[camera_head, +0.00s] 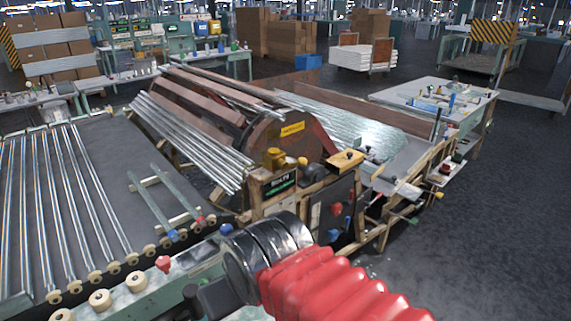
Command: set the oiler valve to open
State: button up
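I cannot tell for sure which part is the oiler valve or how it is set. A small yellow fitting (275,158) stands on top of the machine's wooden front housing, above a dark label plate (280,183). Red and blue knobs (336,209) sit on the dark front panel to its right. My arm's red bellows and black ringed joint cover the lower middle of the view, in front of the housing's foot. My gripper's fingers do not show, and neither does anything held.
More tubes (190,140) slope over the machine's drum. A yellow block (345,160) lies right of the housing. A cluttered bench (470,100) stands behind right. The grey floor at lower right is open.

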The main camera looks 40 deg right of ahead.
aim_at(283, 165)
jog(key=u, duration=0.9)
jog(key=k, duration=1)
jog(key=z, duration=1.05)
jog(key=i, duration=1)
jog(key=z, duration=0.05)
